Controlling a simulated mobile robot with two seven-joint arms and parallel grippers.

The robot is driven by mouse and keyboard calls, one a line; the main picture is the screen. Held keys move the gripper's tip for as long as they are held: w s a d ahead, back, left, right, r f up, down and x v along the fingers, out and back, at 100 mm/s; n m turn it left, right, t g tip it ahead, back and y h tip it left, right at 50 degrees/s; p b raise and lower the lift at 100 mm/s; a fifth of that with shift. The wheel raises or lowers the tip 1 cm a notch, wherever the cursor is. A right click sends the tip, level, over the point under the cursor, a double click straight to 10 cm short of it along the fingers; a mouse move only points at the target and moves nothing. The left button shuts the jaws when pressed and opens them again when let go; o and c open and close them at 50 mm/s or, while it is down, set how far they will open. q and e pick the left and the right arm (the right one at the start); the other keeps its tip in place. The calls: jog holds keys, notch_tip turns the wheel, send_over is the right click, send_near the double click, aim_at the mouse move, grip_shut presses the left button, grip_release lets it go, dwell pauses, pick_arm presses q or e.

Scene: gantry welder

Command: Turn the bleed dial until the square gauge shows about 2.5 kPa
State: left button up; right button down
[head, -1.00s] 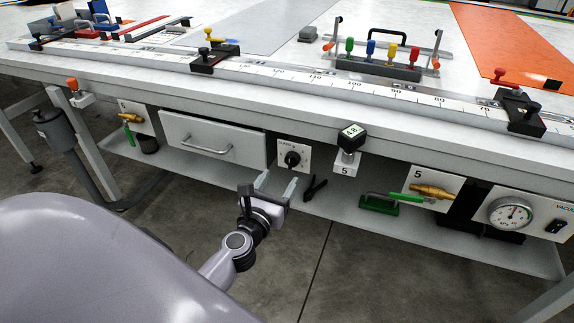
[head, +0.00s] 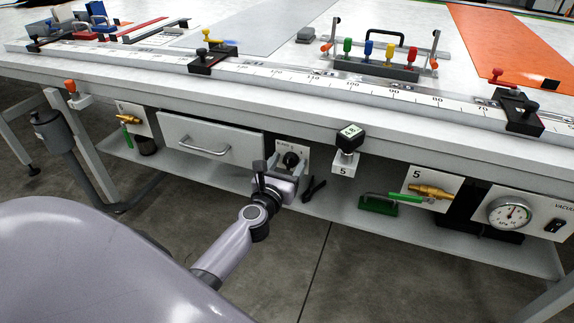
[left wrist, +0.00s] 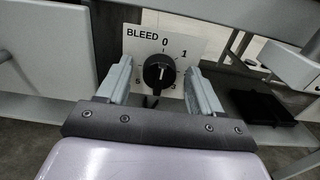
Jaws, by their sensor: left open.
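The bleed dial (left wrist: 159,73) is a round black knob with a pale pointer mark, on a white plate (left wrist: 185,48) labelled BLEED with numbers around it. In the head view the dial (head: 291,160) is partly behind my left gripper (head: 288,170). My left gripper (left wrist: 163,88) is open, its fingers on either side of the dial and apart from it. My right gripper is not in view.
A drawer (head: 211,139) is left of the dial. Black pliers (head: 315,187) lie on the lower shelf to its right. A green-handled valve (head: 405,195) and a round vacuum gauge (head: 509,213) are further right. The table edge overhangs the dial.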

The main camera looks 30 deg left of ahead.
pick_arm(q)
jog(key=c, duration=1)
jog(key=shift+c, duration=0.2)
jog(key=shift+m, duration=0.3)
